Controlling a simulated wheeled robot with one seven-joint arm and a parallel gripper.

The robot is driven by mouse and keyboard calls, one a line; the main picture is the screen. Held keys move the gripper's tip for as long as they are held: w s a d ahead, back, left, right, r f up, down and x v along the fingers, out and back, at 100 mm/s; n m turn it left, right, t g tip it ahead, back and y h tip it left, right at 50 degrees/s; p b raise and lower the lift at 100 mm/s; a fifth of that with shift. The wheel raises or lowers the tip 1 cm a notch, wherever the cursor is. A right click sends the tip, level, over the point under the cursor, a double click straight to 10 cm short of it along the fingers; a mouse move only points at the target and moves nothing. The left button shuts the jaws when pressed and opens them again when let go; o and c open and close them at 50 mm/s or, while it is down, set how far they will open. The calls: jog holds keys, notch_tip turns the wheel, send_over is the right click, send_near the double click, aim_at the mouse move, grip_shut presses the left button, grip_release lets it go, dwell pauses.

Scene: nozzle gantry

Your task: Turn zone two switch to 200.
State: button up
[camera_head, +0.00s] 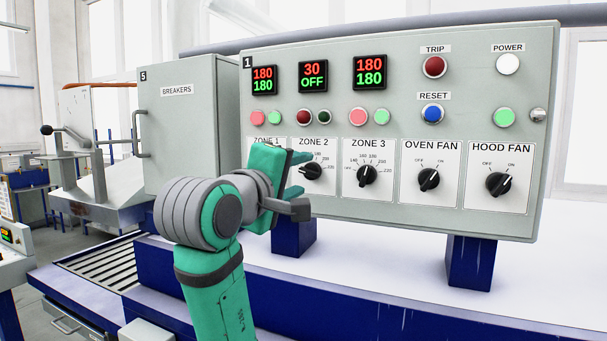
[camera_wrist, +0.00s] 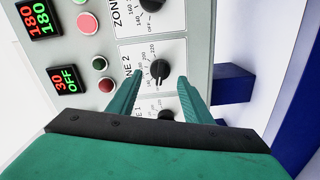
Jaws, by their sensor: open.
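The zone two switch is a black rotary knob (camera_head: 312,171) on a white dial plate under the ZONE 2 label. Its pointer appears turned to the left, the OFF side. The display above it (camera_head: 313,76) reads 30 in red and OFF in green. In the wrist view the knob (camera_wrist: 160,72) shows just past the fingertips, roughly between their lines. My gripper (camera_head: 298,175) is open and empty in front of the panel, beside the knob. In the wrist view, the two green fingers (camera_wrist: 159,85) stand apart; contact with the knob cannot be told.
The grey control panel (camera_head: 400,60) also carries the zone 3 knob (camera_head: 367,175), oven fan knob (camera_head: 428,180) and hood fan knob (camera_head: 498,184). My gripper hides the zone 1 knob in the head view. A breakers cabinet (camera_head: 190,130) stands at the left.

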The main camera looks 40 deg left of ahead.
aim_at(310, 172)
jog(key=shift+x, duration=1.2)
jog(key=c, duration=1)
jog(key=shift+d, duration=0.1)
